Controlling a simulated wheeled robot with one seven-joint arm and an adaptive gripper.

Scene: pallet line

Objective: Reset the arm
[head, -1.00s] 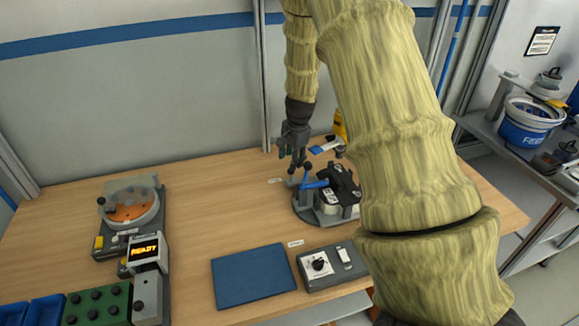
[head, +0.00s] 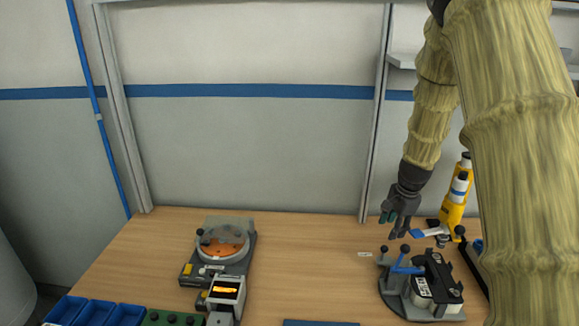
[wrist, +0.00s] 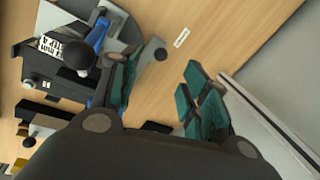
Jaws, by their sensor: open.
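My gripper (head: 398,222) hangs from my arm at the right of the head view, above the back part of the wooden table. It is open and empty. In the wrist view its two teal-padded fingers (wrist: 158,98) stand apart, with bare table between them. Just below and to the right of it in the head view is a grey round fixture (head: 393,293) with blue levers and a black block on it. The same fixture shows at the upper left of the wrist view (wrist: 128,30). I see no contact between the fingers and the fixture.
A yellow and white bottle-like device (head: 456,195) stands behind the fixture, close to my arm. A round device with an orange disc (head: 222,243) sits at left centre. Blue bins (head: 95,311) are at the front left. The wooden table (head: 310,265) is clear in the middle.

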